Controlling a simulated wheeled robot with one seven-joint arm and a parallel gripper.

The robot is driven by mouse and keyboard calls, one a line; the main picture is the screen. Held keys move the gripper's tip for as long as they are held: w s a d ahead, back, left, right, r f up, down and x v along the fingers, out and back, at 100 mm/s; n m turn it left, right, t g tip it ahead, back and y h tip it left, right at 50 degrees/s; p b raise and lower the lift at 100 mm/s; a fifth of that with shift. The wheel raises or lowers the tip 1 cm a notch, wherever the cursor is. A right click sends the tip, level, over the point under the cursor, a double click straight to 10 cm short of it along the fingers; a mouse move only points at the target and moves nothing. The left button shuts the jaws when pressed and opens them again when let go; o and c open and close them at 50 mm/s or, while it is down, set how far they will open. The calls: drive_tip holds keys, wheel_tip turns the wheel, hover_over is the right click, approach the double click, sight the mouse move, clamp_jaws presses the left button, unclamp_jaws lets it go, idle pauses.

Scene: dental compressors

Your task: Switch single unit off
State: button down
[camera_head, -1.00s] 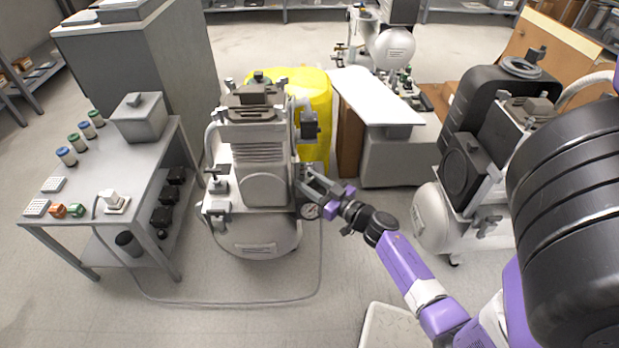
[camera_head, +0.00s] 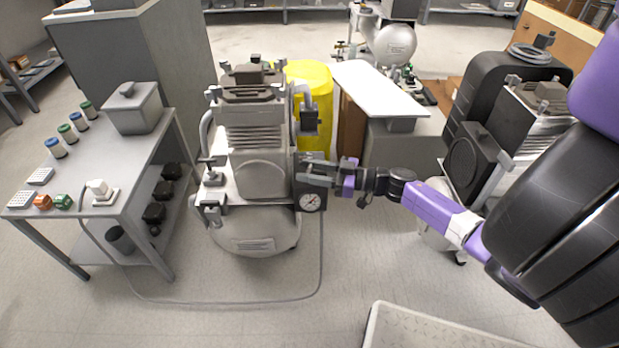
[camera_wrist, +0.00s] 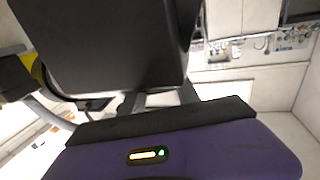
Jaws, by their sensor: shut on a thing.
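The single compressor unit (camera_head: 258,160) stands on the floor left of centre in the head view, with a ribbed silver motor over a pale tank. In the wrist view a large dark box (camera_wrist: 105,45) fills the upper left, close to my purple gripper body (camera_wrist: 190,150).
A grey table (camera_head: 130,165) with a white plug, coloured caps and a grey box stands left. A yellow drum (camera_head: 316,90) and a white-topped bench (camera_head: 380,88) are behind. Another compressor (camera_head: 500,140) stands right. A hose (camera_head: 230,302) lies on the floor in front.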

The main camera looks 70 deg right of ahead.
drive_tip(key=shift+f+n+g+y+b, duration=0.15)
drive_tip(key=shift+n+y+b, duration=0.4)
drive_tip(key=shift+y+b, duration=0.25)
drive_tip(key=shift+f+n+g+y+b, duration=0.15)
drive_tip(key=shift+n+y+b, duration=0.45)
drive_tip(key=shift+y, duration=0.3)
drive_tip(key=shift+r+n+y+b, duration=0.1)
drive_tip(key=shift+n+y+b, duration=0.15)
drive_tip(key=shift+y+b, duration=0.15)
drive_tip(key=shift+r+g+y, duration=0.1)
drive_tip(key=shift+g+y, duration=0.2)
drive_tip(key=c, duration=0.9)
unclamp_jaws()
drive_tip(key=shift+s+d, duration=0.1)
drive_tip(key=p+v, duration=0.1)
drive_tip(key=v, duration=0.6)
drive_tip(key=shift+s+d, duration=0.15)
drive_tip(key=shift+s, duration=0.2)
